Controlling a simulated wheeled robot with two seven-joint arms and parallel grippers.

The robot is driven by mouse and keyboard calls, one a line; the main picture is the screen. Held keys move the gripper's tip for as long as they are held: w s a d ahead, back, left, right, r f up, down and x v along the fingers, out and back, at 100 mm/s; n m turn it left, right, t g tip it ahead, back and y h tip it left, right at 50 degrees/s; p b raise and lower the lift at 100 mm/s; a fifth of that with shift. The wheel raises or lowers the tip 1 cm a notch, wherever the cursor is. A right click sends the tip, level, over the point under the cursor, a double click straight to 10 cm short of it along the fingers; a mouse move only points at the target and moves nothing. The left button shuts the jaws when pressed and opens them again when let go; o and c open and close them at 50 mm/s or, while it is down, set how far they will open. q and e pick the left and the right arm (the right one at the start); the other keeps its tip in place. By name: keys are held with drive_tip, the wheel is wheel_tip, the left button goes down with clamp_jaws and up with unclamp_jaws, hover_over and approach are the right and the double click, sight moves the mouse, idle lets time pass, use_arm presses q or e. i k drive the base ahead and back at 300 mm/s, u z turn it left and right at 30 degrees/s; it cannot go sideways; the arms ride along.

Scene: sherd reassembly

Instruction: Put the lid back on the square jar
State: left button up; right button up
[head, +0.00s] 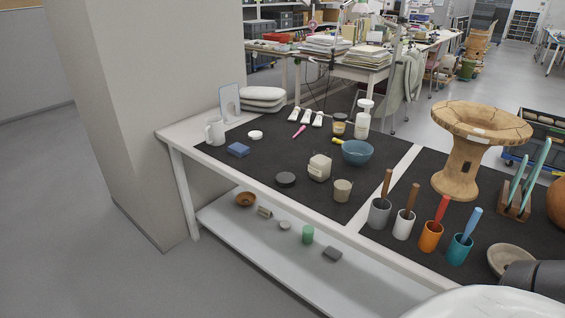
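A small cream, squarish jar (319,170) stands upright near the middle of the dark mat on the table. Its top is too small to make out clearly. A dark grey round disc (286,180) lies flat just left of it and apart from it. I cannot tell which of these, if either, is the jar's lid. Neither of my grippers is in view. Only a dark part, likely of my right arm, shows at the lower right.
A blue bowl (357,153) stands behind the jar and a beige cup (342,191) in front. Several handled cups, including an orange one (430,236), and a tall clay vessel (466,144) stand right. A lower shelf (262,245) holds small items. Mat left of the disc is clear.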

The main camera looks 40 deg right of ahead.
sight(320, 160)
drive_tip(key=z, duration=1)
drive_tip(key=i, duration=1.05)
drive_tip(key=z, duration=1.1)
